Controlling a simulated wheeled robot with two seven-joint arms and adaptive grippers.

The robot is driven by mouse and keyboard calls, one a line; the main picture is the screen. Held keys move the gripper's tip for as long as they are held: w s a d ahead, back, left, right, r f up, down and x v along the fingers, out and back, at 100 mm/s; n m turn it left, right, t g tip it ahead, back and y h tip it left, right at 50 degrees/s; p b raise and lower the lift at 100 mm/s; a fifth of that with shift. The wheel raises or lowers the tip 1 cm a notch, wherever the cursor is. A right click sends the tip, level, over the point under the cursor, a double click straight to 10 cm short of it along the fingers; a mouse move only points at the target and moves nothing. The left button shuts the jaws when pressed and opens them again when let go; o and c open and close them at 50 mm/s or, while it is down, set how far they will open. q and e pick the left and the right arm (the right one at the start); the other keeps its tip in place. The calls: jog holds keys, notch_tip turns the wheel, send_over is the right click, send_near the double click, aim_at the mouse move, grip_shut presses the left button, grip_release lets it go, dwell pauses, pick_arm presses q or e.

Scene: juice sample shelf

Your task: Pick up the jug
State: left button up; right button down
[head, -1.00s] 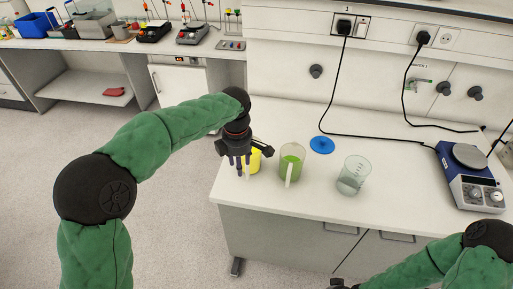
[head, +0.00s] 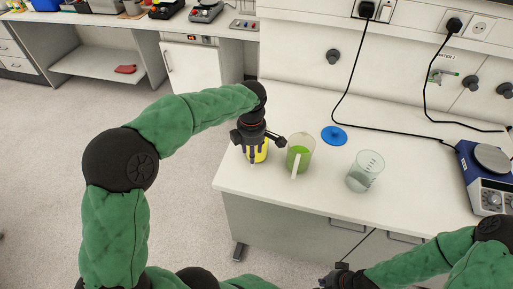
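A clear jug of green juice (head: 300,158) with a pale handle stands upright on the white bench. Left of it stands a vessel with yellow contents (head: 261,155), mostly hidden by my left gripper. My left gripper (head: 256,155) points down at the yellow vessel, with its dark fingers over and beside it. Whether the fingers touch or grip it cannot be told. A dark gripper part reaches toward the green jug's rim in the picture. My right gripper (head: 335,279) is low at the bottom edge, away from the vessels; its finger opening is unclear.
A clear beaker (head: 366,171) stands right of the green jug. A blue disc (head: 334,135) lies behind them. A blue hotplate (head: 482,178) with a black cable is at the right. The bench's front left is clear.

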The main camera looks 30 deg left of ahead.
pick_arm(q)
notch_tip(320, 180, down, 4)
jog(key=shift+s+d+f+b, duration=0.1)
jog(key=shift+f+b, duration=0.05)
jog(key=shift+b, duration=0.4)
grip_shut()
notch_tip(320, 180, up, 10)
jog(key=p, duration=0.2)
jog(key=shift+p, duration=0.35)
